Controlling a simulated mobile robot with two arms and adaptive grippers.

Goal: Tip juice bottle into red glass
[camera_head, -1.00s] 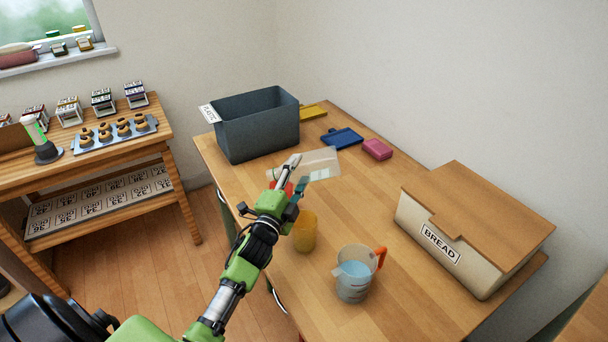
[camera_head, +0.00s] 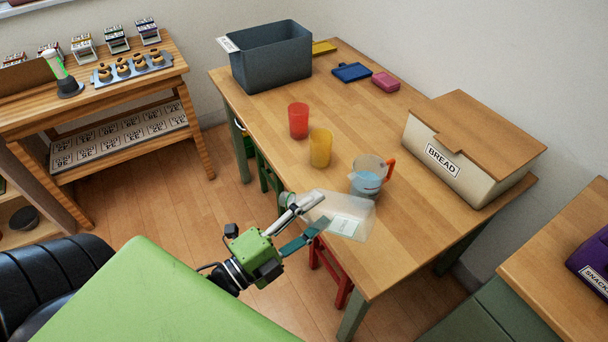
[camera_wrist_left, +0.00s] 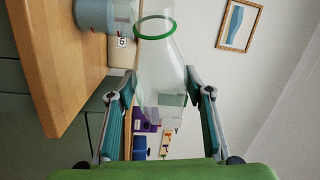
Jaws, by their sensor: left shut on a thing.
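My left gripper (camera_head: 315,211) is shut on a clear bottle (camera_head: 350,214), by the table's near edge. The bottle lies well over from upright, with a pale label on its side. In the left wrist view the bottle (camera_wrist_left: 160,75) sits between the fingers (camera_wrist_left: 160,108), and its green-ringed mouth shows. I see no juice in it. The red glass (camera_head: 298,121) stands upright on the table's left edge, apart from the bottle. Its contents cannot be told. My right gripper is not in view.
A yellow glass (camera_head: 320,147) stands beside the red one. A measuring jug (camera_head: 367,178) with an orange handle and bluish liquid stands just behind the bottle. A bread box (camera_head: 470,150) is at right, a grey bin (camera_head: 271,58) at the back. The table middle is clear.

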